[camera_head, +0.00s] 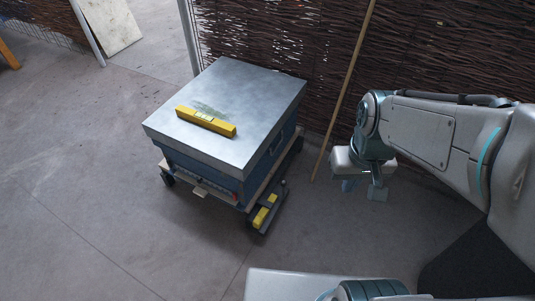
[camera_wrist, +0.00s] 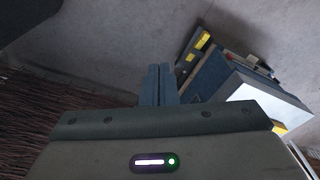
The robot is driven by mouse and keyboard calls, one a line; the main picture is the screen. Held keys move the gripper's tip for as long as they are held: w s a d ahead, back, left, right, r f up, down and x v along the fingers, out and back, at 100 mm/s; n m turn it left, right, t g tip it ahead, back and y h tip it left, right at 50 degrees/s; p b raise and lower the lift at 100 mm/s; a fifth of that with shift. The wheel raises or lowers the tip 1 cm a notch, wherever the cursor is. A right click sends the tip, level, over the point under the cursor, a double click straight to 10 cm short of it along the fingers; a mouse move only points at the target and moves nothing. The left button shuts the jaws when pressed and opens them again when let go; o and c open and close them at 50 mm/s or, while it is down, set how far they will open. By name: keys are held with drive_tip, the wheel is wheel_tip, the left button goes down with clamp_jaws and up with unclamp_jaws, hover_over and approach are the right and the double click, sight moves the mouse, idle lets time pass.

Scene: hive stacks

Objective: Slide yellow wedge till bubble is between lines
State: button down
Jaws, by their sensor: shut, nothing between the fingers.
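A yellow spirit level (camera_head: 206,121) lies on the pale metal roof (camera_head: 255,90) of a blue hive (camera_head: 205,178); its bubble is too small to read. Low beside the hive's stand, a dark rail (camera_head: 272,212) carries two yellow pieces (camera_head: 260,217), one of which may be the wedge. They also show in the wrist view (camera_wrist: 203,40), upper right, with the hive roof (camera_wrist: 262,98) and part of the level (camera_wrist: 280,127). My gripper (camera_head: 362,191) hangs to the right of the hive, apart from it. Its fingers (camera_wrist: 160,70) are together and empty.
The hive stands on a wheeled base (camera_head: 168,180). A woven wicker fence (camera_head: 435,40) runs behind, with a thin wooden pole (camera_head: 345,95) leaning on it between hive and gripper. Open concrete floor (camera_head: 80,200) lies left and in front.

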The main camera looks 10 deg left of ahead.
drive_tip(key=w+a+f+n+g+h+b, duration=0.1)
drive_tip(key=w+a+f+n, duration=0.2)
drive_tip(key=a+f+n, duration=0.6)
drive_tip(key=w+a+f+n+h+b, duration=0.25)
drive_tip(key=a+f, duration=0.45)
drive_tip(key=f, duration=0.5)
drive_tip(key=s+a+f+n+t+h, duration=0.1)
drive_tip(key=a+f+n, duration=0.3)
drive_tip(key=f, duration=0.4)
drive_tip(key=s+a+f+n+t, duration=0.1)
drive_tip(key=a+f+n, duration=0.25)
drive_tip(key=f, duration=0.35)
drive_tip(key=n+t+b, duration=0.6)
drive_tip(key=n+b, duration=0.3)
drive_tip(key=n, duration=0.2)
approach(255, 226)
drive_tip(key=shift+y, duration=0.45)
drive_tip(key=x, duration=0.5)
drive_tip(key=shift+w+d+f, duration=0.15)
drive_tip(key=shift+d+f, duration=0.1)
drive_tip(key=shift+d, duration=0.2)
drive_tip(key=shift+p, duration=0.3)
